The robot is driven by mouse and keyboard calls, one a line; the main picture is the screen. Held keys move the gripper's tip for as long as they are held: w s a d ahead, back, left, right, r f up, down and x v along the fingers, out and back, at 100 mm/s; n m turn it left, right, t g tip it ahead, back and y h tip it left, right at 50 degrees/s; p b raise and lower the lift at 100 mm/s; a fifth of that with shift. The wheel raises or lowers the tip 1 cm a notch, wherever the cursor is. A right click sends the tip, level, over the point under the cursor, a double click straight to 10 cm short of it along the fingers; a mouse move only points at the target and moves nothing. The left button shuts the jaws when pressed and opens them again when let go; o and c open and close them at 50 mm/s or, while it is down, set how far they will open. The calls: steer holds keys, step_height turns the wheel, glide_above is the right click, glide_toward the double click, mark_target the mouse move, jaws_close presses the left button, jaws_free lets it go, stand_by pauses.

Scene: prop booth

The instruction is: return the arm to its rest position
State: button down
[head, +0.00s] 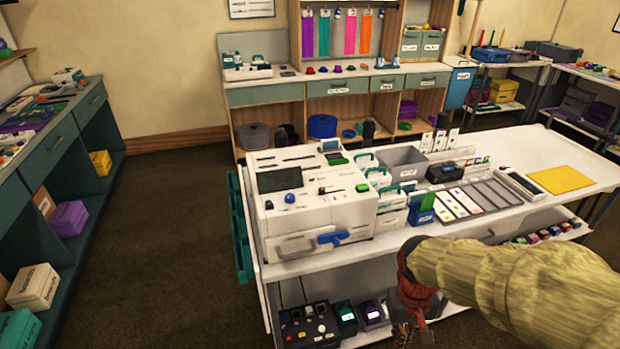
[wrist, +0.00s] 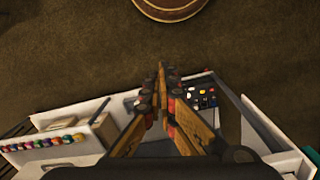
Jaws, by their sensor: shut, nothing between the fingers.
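My gripper (wrist: 161,80) is in the middle of the wrist view with its two fingers meeting at the tips, shut and empty. In the head view my gripper (head: 412,330) is at the lower right, in front of the white worktable (head: 390,246), pointing down at the end of my sleeved arm. Part of it is cut off by the bottom edge, so its tips are hard to make out there. In the wrist view, brown floor lies beyond the fingertips.
A white machine (head: 310,212) stands on the worktable's left end. On its lower shelf sit a black button panel (head: 310,328), also in the wrist view (wrist: 203,97), and small boxes. Dark floor (head: 170,250) is open to the left, before a teal side counter (head: 50,150).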

steer(key=s+r+t, duration=0.3)
steer(key=r, duration=0.6)
steer(key=s+a+r+t+p, duration=0.1)
steer(key=s+r+t, duration=0.2)
steer(key=r, duration=0.6)
steer(key=shift+s+a+r+m+y, duration=0.15)
steer(key=shift+s+a+m+y, duration=0.05)
steer(key=shift+a+m+y, duration=0.1)
